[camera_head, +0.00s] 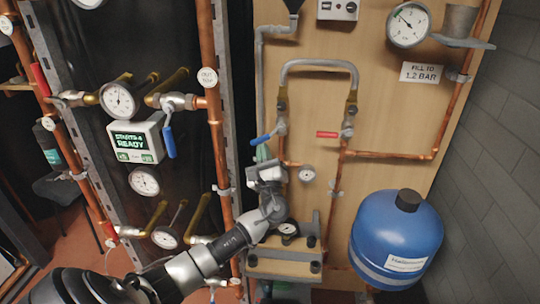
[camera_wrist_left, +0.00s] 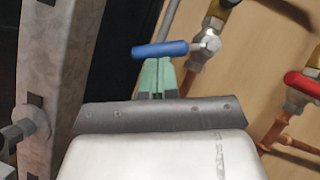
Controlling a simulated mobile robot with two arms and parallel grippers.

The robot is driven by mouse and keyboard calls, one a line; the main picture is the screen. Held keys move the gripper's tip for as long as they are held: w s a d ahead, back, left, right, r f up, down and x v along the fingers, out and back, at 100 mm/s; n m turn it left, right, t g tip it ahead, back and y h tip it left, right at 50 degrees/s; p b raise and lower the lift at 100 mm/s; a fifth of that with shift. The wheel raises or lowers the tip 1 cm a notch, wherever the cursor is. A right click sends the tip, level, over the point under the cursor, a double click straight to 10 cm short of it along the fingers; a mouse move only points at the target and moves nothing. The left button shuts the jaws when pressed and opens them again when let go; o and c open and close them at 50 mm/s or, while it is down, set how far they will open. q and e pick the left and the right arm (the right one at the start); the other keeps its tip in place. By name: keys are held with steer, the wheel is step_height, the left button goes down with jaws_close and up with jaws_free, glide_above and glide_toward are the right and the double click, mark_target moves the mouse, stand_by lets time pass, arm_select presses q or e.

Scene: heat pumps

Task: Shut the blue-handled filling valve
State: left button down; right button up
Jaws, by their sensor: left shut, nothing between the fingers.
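The filling loop's left leg has a valve (camera_head: 281,127) with a blue handle (camera_head: 263,137). The handle points left and slightly down, across the upright pipe. In the left wrist view the blue handle (camera_wrist_left: 160,49) lies just beyond the fingertips, its round end at the left. My left gripper (camera_head: 262,153) is shut and empty, with its green fingertips just below the handle. In the wrist view the fingertips (camera_wrist_left: 157,72) are together and look very close to the handle's underside; I cannot tell if they touch. My right gripper is not in view.
A red-handled valve (camera_head: 328,134) sits on the loop's right leg. Another blue lever (camera_head: 169,142) hangs on the copper pipe at left. A blue tank (camera_head: 396,240) stands at lower right. A small gauge (camera_head: 306,174) is right of my gripper.

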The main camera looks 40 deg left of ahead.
mark_target(255, 142)
arm_select(q)
steer(key=m+t+h, duration=0.1)
steer(key=m, duration=0.1)
steer(key=a+r+m+t+h, duration=0.1)
steer(key=m, duration=0.1)
steer(key=s+r+m+t+h, duration=0.1)
steer(key=m+t, duration=0.1)
steer(key=m, duration=0.1)
steer(key=shift+a, duration=0.25)
steer(key=shift+a+r+h, duration=0.1)
steer(key=shift+r+h, duration=0.2)
steer(key=shift+a+r, duration=0.1)
steer(key=shift+r, duration=0.15)
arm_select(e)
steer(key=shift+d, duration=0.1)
arm_select(q)
steer(key=shift+f, duration=0.1)
